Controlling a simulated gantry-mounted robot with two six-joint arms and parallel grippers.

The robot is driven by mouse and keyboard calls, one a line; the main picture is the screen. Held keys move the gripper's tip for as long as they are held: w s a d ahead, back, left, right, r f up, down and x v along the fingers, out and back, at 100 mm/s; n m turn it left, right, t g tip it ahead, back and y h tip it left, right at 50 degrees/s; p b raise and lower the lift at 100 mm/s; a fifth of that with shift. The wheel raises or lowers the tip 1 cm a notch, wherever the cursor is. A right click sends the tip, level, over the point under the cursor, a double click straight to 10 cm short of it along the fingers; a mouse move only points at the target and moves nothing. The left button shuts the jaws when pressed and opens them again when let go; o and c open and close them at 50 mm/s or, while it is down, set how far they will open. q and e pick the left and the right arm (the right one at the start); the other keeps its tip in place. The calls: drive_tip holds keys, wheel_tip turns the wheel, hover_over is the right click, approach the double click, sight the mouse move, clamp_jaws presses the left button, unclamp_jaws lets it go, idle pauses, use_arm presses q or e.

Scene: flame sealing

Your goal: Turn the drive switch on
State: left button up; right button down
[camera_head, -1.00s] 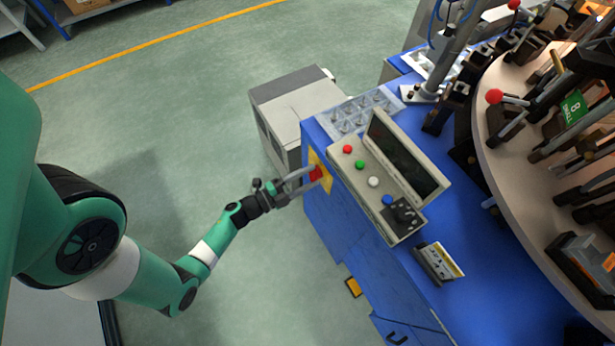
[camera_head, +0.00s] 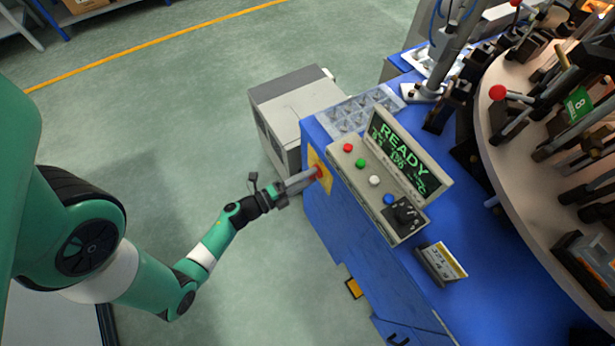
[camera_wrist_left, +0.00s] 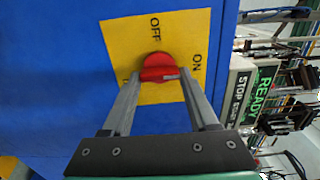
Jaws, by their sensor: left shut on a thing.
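The red drive switch (camera_head: 321,172) sits on a yellow plate (camera_head: 314,158) on the side of the blue machine cabinet. In the left wrist view the red knob (camera_wrist_left: 156,66) lies between my finger ends, below the word OFF and left of the word ON. Its grip bar lies roughly sideways, with a pale mark at its right end. My left gripper (camera_head: 316,175) is shut on the knob; it also shows in the left wrist view (camera_wrist_left: 158,76). The display (camera_head: 398,150) is lit and reads READY in green. My right gripper is out of view.
A small sign (camera_head: 440,263) stands on the blue top. A round table (camera_head: 520,190) with fixtures is at right. Open floor lies left of the cabinet.

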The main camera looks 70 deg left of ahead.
use_arm(q)
drive_tip(key=o, duration=1.4)
drive_tip(key=shift+s+d+p, duration=0.4)
drive_tip(key=shift+s+p, duration=0.1)
drive_tip(key=shift+s, duration=1.4)
drive_tip(key=shift+s+d+p, duration=0.35)
drive_tip(key=shift+s+p, duration=0.15)
drive_tip(key=shift+s, duration=1.45)
drive_tip(key=shift+s+d+p, duration=0.4)
drive_tip(key=shift+s+p, duration=0.1)
drive_tip(key=shift+s, duration=1.4)
drive_tip(key=shift+a, duration=0.1)
